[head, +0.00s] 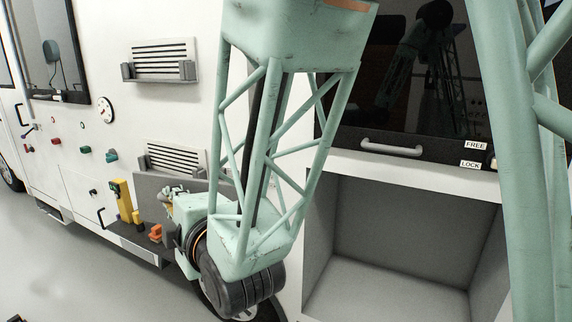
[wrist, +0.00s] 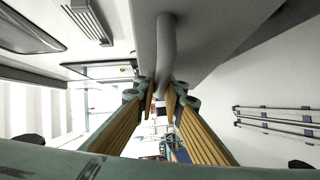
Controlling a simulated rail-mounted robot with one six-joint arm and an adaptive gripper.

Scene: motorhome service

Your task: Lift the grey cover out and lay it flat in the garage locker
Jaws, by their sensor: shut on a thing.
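The grey cover (head: 147,188) is a flat panel at the motorhome's side, below the lower vent and partly hidden by my gripper and arm. In the wrist view the grey cover (wrist: 205,38) fills the upper middle, with a round grey bar handle (wrist: 167,50) running down it. My gripper (head: 172,197) is at the panel; in the wrist view its yellow-padded fingers (wrist: 161,100) close around the handle's lower end. I cannot tell whether the cover is clear of the wall. The garage locker (head: 385,285) is an open, empty-looking grey compartment at the right.
A dark shelf (head: 137,232) below the cover carries a yellow item (head: 122,200) and an orange item (head: 155,232). A dark hatch with a bar handle (head: 391,148) is above the locker. Vents (head: 165,60) and small coloured fittings line the wall. The floor at left is clear.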

